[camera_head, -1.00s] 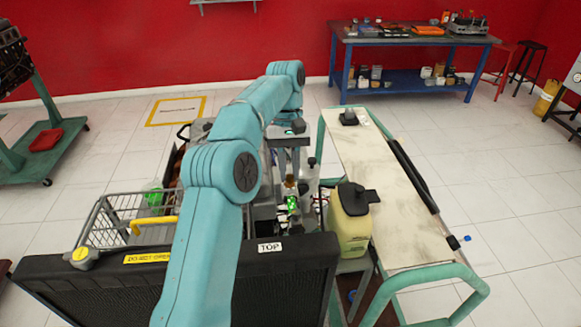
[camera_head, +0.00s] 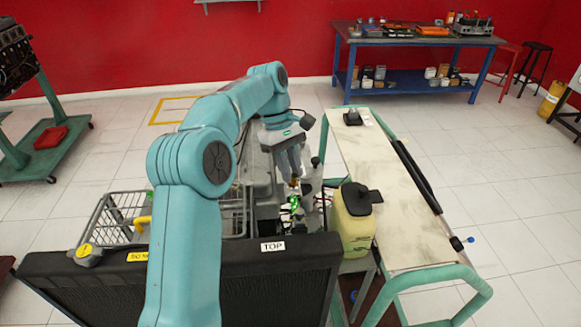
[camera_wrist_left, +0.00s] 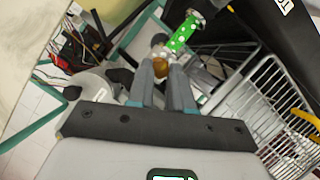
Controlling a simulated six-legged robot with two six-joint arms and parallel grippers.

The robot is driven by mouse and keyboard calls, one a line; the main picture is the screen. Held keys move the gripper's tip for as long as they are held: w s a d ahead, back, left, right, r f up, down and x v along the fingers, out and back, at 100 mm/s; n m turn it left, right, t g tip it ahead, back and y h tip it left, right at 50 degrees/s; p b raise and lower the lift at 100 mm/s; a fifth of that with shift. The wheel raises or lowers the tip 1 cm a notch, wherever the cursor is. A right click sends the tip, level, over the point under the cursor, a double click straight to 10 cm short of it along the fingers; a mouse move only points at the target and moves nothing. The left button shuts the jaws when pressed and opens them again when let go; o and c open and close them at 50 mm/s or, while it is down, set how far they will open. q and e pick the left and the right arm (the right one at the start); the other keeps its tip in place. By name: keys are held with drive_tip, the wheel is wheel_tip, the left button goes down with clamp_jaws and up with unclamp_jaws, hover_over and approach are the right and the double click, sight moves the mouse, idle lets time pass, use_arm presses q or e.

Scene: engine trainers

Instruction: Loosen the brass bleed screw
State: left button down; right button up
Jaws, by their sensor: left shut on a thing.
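The brass bleed screw (camera_head: 294,182) is a small brass-coloured piece among the engine parts, just above a bright green piece (camera_head: 295,202). My left gripper (camera_head: 294,178) reaches down over it from above. In the left wrist view the brass screw (camera_wrist_left: 160,68) sits between the tips of the gripper's grey fingers (camera_wrist_left: 163,74), which are shut on it. The green piece with white dots (camera_wrist_left: 183,36) lies just beyond. The fingers hide part of the screw. My right gripper does not show.
A black radiator (camera_head: 250,280) marked TOP stands in front. A yellowish jug (camera_head: 352,228) with a black top is close on the right, beside a long bench (camera_head: 385,185). A wire basket (camera_head: 115,215) is at left.

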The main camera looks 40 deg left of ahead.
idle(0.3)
use_arm(q)
drive_tip(key=c, duration=1)
unclamp_jaws()
